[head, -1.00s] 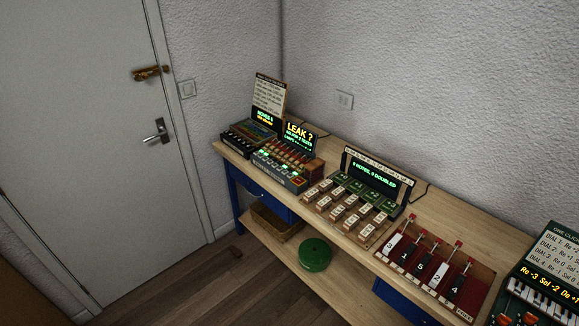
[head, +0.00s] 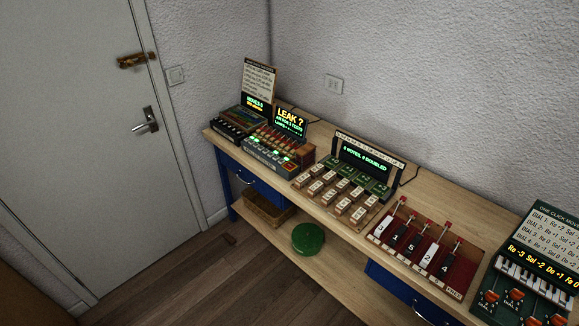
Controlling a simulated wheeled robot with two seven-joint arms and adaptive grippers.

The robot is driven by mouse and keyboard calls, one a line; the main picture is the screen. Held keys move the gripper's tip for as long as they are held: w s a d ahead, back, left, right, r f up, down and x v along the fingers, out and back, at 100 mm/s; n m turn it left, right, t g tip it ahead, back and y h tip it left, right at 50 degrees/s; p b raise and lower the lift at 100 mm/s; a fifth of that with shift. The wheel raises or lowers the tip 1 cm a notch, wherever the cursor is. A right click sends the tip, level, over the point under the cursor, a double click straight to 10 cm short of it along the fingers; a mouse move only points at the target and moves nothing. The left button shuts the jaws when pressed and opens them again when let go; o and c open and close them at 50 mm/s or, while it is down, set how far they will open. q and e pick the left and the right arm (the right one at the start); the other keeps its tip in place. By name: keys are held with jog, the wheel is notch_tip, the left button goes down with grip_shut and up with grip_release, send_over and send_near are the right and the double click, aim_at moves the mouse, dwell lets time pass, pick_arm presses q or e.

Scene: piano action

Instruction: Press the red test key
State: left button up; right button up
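Neither of my grippers is in view. A device with a lit "LEAK ?" screen (head: 291,121) stands on the workbench, left of the middle. A small reddish key (head: 287,166) shows near the right end of the row. It is too small to tell whether it is the red test key or whether it is pressed.
The wooden workbench (head: 335,205) runs along the wall. It also holds a block board (head: 345,190), a red lever board (head: 425,245) and a dial device (head: 535,265). A basket (head: 267,210) and green round object (head: 308,238) sit on the lower shelf.

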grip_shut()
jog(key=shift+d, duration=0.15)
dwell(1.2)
